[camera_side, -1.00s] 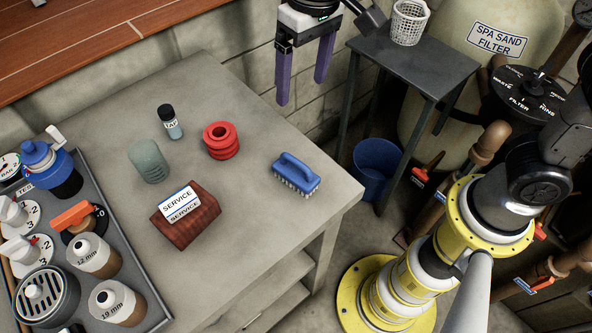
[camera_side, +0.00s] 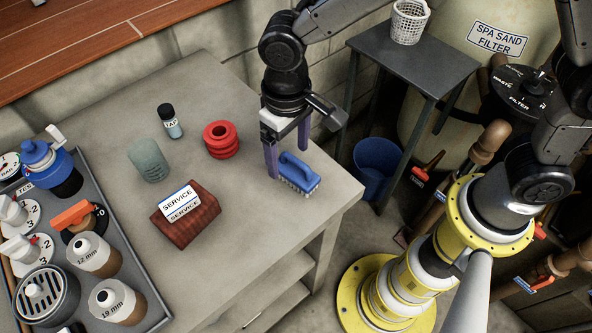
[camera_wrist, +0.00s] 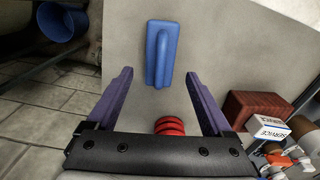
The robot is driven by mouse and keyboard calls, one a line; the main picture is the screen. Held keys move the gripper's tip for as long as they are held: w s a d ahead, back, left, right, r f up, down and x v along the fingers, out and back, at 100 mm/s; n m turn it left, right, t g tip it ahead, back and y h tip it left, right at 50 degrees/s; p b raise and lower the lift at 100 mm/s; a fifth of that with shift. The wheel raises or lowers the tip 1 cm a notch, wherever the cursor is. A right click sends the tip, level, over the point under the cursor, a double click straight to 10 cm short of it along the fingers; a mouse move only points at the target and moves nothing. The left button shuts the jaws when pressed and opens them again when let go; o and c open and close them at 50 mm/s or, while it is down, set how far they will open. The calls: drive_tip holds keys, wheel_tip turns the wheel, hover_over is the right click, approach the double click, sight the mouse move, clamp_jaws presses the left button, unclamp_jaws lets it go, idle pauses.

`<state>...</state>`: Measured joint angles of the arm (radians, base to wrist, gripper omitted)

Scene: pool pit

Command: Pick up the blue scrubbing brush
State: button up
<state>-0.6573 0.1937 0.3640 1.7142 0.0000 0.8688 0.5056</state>
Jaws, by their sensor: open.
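The blue scrubbing brush (camera_side: 296,174) lies bristles down on the grey table, near its right corner. It has a raised handle on top and pale bristles below. It also shows in the wrist view (camera_wrist: 161,52), ahead of the fingers and roughly between their lines. My gripper (camera_side: 286,160) is open and empty, with purple fingers pointing down just behind and beside the brush in the side view. One finger overlaps the brush's left end in the picture; I cannot tell whether they touch. In the wrist view my gripper (camera_wrist: 160,88) shows both fingers apart.
On the table (camera_side: 270,240) are a red ribbed ring (camera_side: 222,140), a grey-green cylinder (camera_side: 148,160), a small dark-capped bottle (camera_side: 170,122) and a brown block with a SERVICE sign (camera_side: 186,222). A grey tray (camera_side: 150,290) of containers is at left. A blue bucket (camera_side: 375,168) stands beyond the table.

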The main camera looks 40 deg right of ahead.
sight(288, 156)
wheel_tip(288, 156, down, 4)
drive_tip(key=shift+w+f, duration=0.1)
drive_tip(key=shift+f, duration=0.05)
drive_tip(key=shift+c, duration=0.2)
clamp_jaws()
